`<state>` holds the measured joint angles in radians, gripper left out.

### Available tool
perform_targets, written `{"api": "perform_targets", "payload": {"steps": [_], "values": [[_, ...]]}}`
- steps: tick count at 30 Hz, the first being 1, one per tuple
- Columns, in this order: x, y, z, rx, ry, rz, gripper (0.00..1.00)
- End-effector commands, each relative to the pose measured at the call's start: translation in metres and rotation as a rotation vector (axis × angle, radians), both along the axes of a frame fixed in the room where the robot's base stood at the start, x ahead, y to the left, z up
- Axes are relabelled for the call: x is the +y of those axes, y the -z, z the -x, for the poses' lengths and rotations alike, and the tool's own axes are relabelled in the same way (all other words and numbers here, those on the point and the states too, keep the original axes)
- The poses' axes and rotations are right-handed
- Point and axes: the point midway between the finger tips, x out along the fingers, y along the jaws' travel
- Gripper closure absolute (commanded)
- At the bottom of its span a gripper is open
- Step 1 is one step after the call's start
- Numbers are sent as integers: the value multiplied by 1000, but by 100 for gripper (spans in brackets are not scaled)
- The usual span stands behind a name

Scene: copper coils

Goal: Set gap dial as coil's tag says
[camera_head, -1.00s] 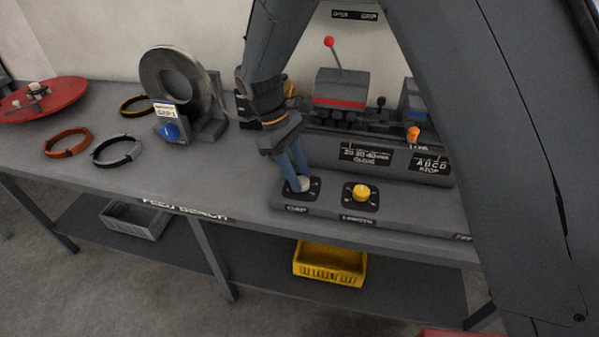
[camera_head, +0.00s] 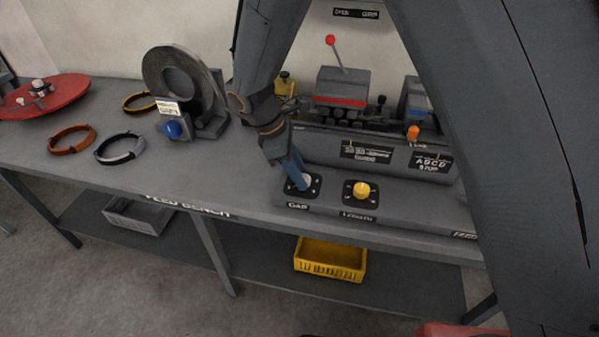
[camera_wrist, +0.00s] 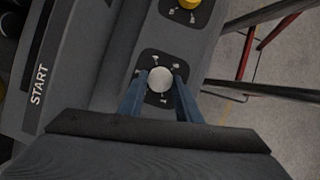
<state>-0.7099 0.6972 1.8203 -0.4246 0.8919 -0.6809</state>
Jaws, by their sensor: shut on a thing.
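The gap dial (camera_head: 306,181) is a pale round knob on a black plate labelled GAP, at the left end of the machine's front ledge. In the wrist view the gap dial (camera_wrist: 160,79) sits between my two blue fingers, with small pale marks around it that are too small to read. My gripper (camera_head: 299,180) is shut on the dial from above; it also shows in the wrist view (camera_wrist: 159,84). The coil (camera_head: 158,76) is a grey ring standing upright on the bench at left. Its white tag (camera_head: 168,107) faces me, but its print is too blurred to read.
A yellow length dial (camera_head: 362,191) is just right of the gap dial. A red-knobbed lever (camera_head: 331,41) and an orange knob (camera_head: 413,132) stand behind. Orange (camera_head: 72,139) and grey (camera_head: 119,149) rings lie at left. A yellow crate (camera_head: 330,260) is on the lower shelf.

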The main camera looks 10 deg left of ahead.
Motion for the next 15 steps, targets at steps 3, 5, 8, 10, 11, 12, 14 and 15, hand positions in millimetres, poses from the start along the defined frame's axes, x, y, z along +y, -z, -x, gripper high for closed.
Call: {"api": "perform_targets", "payload": {"steps": [3, 5, 8, 10, 11, 12, 14, 15], "values": [[0, 0, 0, 1, -3, 1, 92], [0, 0, 0, 1, -3, 1, 92], [0, 0, 0, 1, -3, 1, 92], [0, 0, 0, 1, -3, 1, 66], [0, 0, 0, 1, -3, 1, 61], [0, 0, 0, 1, -3, 1, 54], [0, 0, 0, 1, -2, 1, 51], [0, 0, 0, 1, -2, 1, 51]]}}
